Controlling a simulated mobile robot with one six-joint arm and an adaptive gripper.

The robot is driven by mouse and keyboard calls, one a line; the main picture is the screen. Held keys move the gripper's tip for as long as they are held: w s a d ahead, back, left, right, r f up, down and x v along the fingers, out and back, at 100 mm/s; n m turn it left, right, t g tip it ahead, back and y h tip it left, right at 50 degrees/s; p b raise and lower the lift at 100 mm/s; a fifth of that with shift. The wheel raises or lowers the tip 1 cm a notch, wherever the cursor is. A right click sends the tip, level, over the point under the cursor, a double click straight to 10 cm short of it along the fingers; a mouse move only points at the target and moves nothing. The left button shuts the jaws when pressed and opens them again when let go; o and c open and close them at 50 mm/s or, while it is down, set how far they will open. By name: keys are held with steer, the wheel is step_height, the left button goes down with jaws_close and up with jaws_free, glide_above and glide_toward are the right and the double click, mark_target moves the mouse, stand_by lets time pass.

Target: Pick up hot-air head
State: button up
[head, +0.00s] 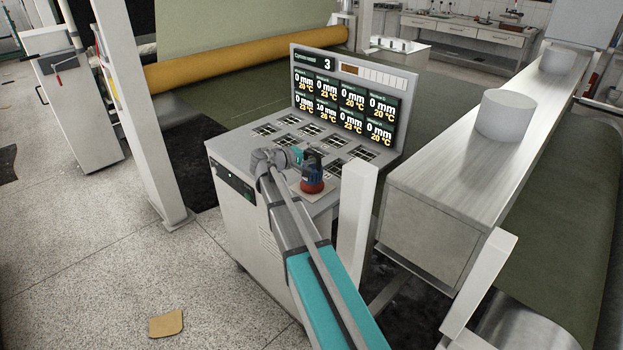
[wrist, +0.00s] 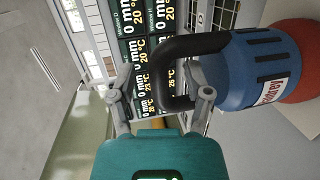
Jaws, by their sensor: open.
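The hot-air head (head: 312,186) stands upright on the near right part of the console top, with a red-orange base and a blue body. In the wrist view the hot-air head (wrist: 258,72) fills the right side, its black loop handle (wrist: 171,72) pointing left. My gripper (head: 299,158) is at the handle side of it. In the wrist view my gripper (wrist: 155,78) is open, one finger left of the handle's outer bar and the other seen in the loop's opening. Whether either finger touches the handle cannot be told.
The console (head: 236,158) has an upright display panel (head: 345,96) behind the hot-air head, showing several readouts. A white post (head: 356,215) stands close on the right. A metal beam (head: 440,205) bearing white cylinders lies further right. The floor at left is mostly clear.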

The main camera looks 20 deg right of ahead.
jaws_close()
stand_by(0.3)
steer(key=shift+r, duration=0.15)
stand_by(0.4)
step_height(320, 180, up, 3)
steer(key=p, duration=0.3)
steer(key=shift+r, duration=0.1)
steer(key=s+a+r+p, duration=0.7)
steer(key=s+r+p, duration=0.2)
steer(key=s+p, duration=0.1)
steer(key=shift+s+a+r, duration=0.3)
steer(key=shift+s+a, duration=0.1)
steer(key=shift+s, duration=0.35)
stand_by(0.4)
